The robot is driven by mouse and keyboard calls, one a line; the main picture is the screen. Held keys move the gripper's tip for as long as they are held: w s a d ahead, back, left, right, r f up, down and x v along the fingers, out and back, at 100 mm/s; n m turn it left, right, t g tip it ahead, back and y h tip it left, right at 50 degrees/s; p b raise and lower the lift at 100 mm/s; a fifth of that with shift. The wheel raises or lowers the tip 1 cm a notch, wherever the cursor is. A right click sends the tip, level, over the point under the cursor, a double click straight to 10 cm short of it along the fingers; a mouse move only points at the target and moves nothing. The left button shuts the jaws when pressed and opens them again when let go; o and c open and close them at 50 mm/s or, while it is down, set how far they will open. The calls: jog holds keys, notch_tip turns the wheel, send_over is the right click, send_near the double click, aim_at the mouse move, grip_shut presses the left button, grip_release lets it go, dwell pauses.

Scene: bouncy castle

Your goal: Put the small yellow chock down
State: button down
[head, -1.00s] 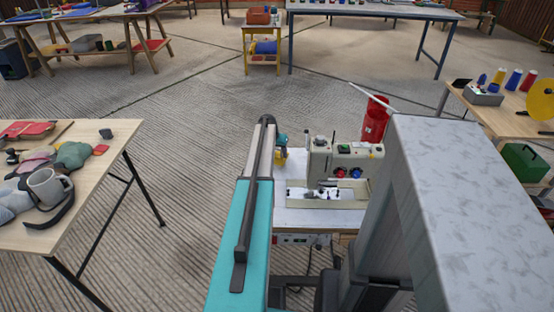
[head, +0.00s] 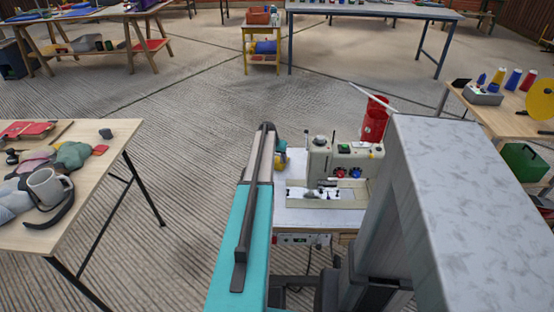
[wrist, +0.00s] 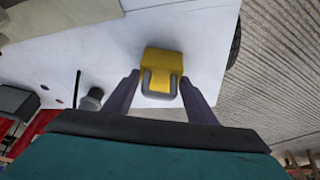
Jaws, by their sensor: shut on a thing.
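The small yellow chock (wrist: 163,60) shows in the wrist view, with a grey U-shaped part on its near side. My gripper (wrist: 163,86) has a finger on either side of it and is shut on it. Behind the chock is a white tabletop (wrist: 115,58); I cannot tell whether the chock touches it. In the head view my arm covers most of the gripper, and only a small yellow and teal patch shows beside the arm's far end, left of the sewing machine.
A cream sewing machine (head: 345,160) stands on the white table, with a red bin (head: 374,120) behind it. A wooden table (head: 90,215) with a mug is at left. Another table with spools (head: 497,77) is at right. Open floor lies beyond.

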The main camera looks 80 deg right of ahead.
jog(key=c, duration=0.7)
grip_release()
jog(key=shift+c, duration=0.2)
jog(key=shift+r, duration=0.1)
jog(key=v, duration=1.2)
